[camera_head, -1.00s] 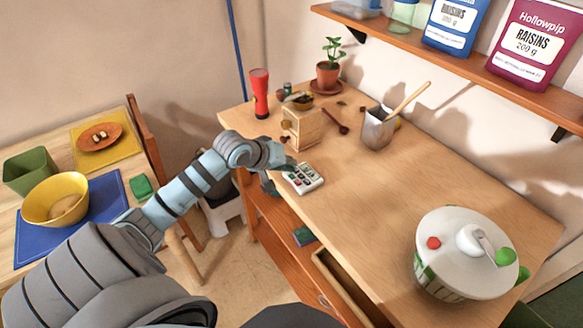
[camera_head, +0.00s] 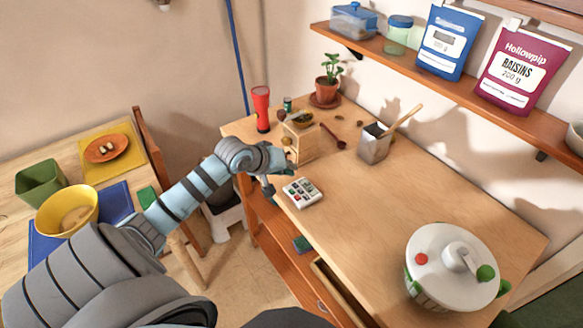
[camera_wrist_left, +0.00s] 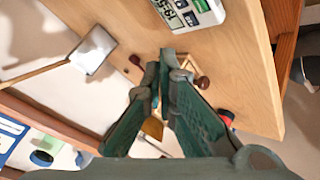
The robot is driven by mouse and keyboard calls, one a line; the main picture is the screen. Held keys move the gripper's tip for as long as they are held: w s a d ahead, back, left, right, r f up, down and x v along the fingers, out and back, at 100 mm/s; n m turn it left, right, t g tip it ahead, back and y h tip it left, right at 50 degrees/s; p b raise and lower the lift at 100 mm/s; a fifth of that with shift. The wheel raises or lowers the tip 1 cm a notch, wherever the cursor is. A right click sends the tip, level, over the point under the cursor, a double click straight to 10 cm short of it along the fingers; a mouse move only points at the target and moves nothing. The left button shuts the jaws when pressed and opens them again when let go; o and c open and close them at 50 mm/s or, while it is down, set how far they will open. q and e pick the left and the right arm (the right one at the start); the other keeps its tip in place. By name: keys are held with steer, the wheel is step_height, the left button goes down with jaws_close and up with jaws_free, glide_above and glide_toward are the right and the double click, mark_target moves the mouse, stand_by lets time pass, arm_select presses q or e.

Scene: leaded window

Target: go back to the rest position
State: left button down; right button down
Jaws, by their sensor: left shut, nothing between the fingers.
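My right gripper is in neither view.
A metal pot with a wooden handle (camera_head: 372,148), a red torch (camera_head: 262,108), a potted plant (camera_head: 328,92) and a white lidded pot (camera_head: 450,268) stand on the table. A shelf (camera_head: 450,85) runs above. A drawer (camera_head: 340,292) is open in front.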

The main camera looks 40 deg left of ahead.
arm_select(q)
steer(key=shift+f, duration=0.1)
stand_by(0.5)
steer(key=s+d+f+m+g, duration=0.1)
steer(key=s+d+f+m, duration=0.1)
steer(key=s+d+f, duration=0.2)
steer(key=shift+s+d+f, duration=0.35)
steer(key=shift+s+f, duration=0.1)
steer(key=shift+f, duration=0.05)
steer(key=s+d+f+m+g+y, duration=0.1)
steer(key=s+d+f+m+g, duration=0.15)
steer(key=s, duration=0.55)
steer(key=s+d+f+m+g, duration=0.1)
steer(key=s+d+m, duration=0.15)
steer(key=s, duration=0.45)
steer(key=s+d+f+m+g+y, duration=0.15)
steer(key=s+d, duration=0.25)
steer(key=s, duration=0.4)
step_height(320, 180, down, 23)
steer(key=s+a+g+b, duration=0.1)
steer(key=s+a+b, duration=0.1)
steer(key=s+f+g+b, duration=0.1)
steer(key=s+f, duration=1.1)
steer(key=s, duration=0.1)
steer(key=shift+s+a+h, duration=0.25)
steer(key=shift+a+h, duration=0.15)
steer(key=shift+h, duration=0.05)
